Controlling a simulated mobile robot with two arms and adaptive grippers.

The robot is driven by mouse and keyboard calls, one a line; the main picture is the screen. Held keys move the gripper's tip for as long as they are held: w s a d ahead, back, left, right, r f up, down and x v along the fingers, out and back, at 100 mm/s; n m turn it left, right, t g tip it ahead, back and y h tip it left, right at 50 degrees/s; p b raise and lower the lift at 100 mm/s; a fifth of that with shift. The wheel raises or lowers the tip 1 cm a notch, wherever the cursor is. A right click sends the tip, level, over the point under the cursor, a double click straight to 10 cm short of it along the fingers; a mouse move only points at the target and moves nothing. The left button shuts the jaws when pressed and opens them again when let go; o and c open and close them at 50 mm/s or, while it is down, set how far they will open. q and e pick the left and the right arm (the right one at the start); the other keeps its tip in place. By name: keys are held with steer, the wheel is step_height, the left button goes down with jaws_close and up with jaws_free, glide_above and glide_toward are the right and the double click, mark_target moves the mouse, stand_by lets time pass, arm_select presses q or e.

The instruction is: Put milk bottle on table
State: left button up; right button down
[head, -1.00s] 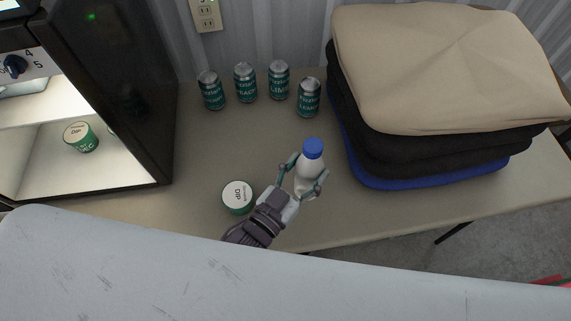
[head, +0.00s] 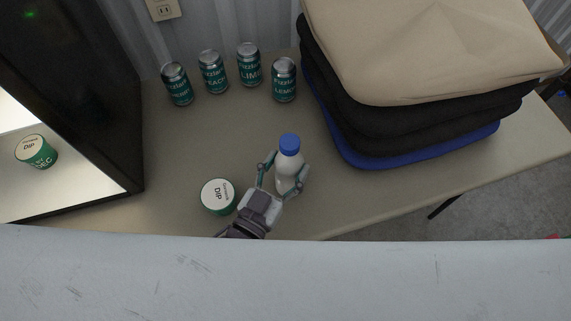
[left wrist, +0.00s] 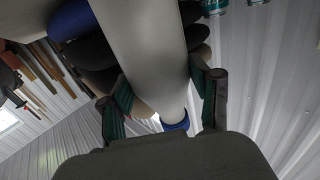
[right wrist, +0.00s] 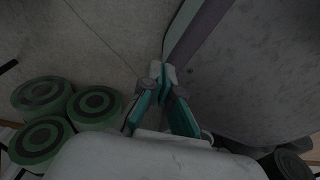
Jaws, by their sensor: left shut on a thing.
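The milk bottle (head: 288,170), white with a blue cap, is upright at the front of the tan table (head: 190,135). My left gripper (head: 283,178) is shut on the milk bottle, one finger on each side of its body. In the left wrist view the bottle (left wrist: 145,40) runs between the fingers (left wrist: 165,90), its blue cap low in the picture. Whether the bottle's base touches the table is hidden by the gripper. My right gripper (right wrist: 163,75) shows only in the right wrist view; its fingertips are together, with nothing visible between them.
A Dip tub (head: 218,196) stands just left of my left gripper. Several cans (head: 212,73) stand at the back. A black open appliance (head: 75,100) is at the left. The table's middle is clear.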

arm_select(q)
steer(key=shift+f, duration=0.15)
steer(key=o, duration=1.3)
steer(key=shift+o, duration=1)
arm_select(e)
steer(key=shift+s+a+f, duration=0.1)
steer(key=shift+s+a, duration=0.05)
steer(key=shift+s, duration=0.85)
arm_select(q)
steer(key=shift+s+a, duration=0.15)
steer(key=b+v, duration=0.1)
steer(key=v, duration=1)
steer(key=shift+s, duration=0.25)
arm_select(e)
steer(key=shift+w+d+f, duration=0.35)
steer(key=shift+f, duration=0.25)
arm_select(q)
steer(key=shift+a, duration=0.1)
arm_select(e)
steer(key=shift+a, duration=0.2)
